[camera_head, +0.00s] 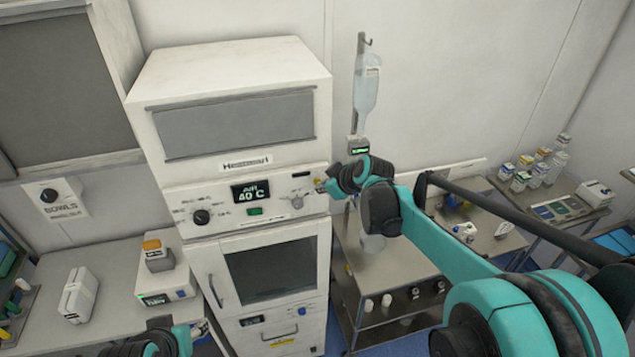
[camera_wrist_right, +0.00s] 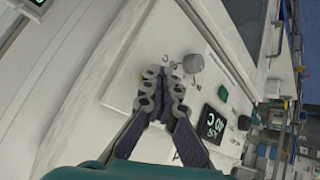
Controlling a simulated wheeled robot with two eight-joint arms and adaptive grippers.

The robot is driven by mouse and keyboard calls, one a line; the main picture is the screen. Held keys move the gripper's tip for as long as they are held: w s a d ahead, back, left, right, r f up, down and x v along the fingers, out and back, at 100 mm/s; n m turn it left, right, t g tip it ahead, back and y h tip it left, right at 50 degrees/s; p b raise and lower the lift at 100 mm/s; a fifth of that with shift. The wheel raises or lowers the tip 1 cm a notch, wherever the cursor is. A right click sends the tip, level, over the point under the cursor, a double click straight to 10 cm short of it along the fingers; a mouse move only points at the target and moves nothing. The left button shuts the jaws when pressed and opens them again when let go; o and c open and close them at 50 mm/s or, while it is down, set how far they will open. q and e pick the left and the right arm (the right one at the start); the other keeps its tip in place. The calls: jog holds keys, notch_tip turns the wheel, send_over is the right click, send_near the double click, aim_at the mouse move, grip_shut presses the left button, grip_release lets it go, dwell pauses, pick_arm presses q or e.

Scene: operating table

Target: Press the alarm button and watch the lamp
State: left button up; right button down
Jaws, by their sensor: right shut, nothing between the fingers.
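The white cabinet's control panel (camera_head: 245,200) carries a dark display (camera_head: 251,191), a black knob (camera_head: 201,217) and a small green control (camera_head: 254,211). My right gripper (camera_head: 330,187) is at the panel's right end, shut and empty. In the right wrist view its closed fingers (camera_wrist_right: 165,75) point at the panel, beside a grey knob (camera_wrist_right: 193,63). A small yellowish part (camera_wrist_right: 150,73) shows by the fingertips; whether they touch it I cannot tell. I cannot tell which part is the alarm button or the lamp. My left gripper (camera_head: 165,342) is partly cut off at the bottom.
A drip bag (camera_head: 367,88) hangs on a pole right of the cabinet. A steel trolley (camera_head: 350,262) stands behind my right arm. Several small bottles (camera_head: 535,172) stand on the far right table. A left counter (camera_head: 110,295) holds white devices.

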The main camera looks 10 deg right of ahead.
jog(key=shift+s, duration=0.45)
jog(key=shift+s, duration=0.1)
jog(key=shift+s+d, duration=0.15)
jog(key=shift+s, duration=2.25)
jog(key=shift+f, duration=0.1)
jog(key=s+f+m+h+b, duration=0.1)
jog(key=s+f+m+b, duration=0.1)
jog(key=s+f+b, duration=0.6)
jog(key=s+f+m+g+h+b, duration=0.1)
jog(key=s+f+m+b, duration=0.2)
jog(key=s+f+b, duration=0.4)
jog(key=s+f+m+h+b, duration=0.1)
jog(key=s+f+b, duration=0.7)
jog(key=f+b, duration=0.9)
notch_tip(320, 180, down, 5)
jog(key=shift+s+f+m+g, duration=0.2)
jog(key=shift+s+m+g, duration=0.15)
jog(key=shift+m, duration=0.55)
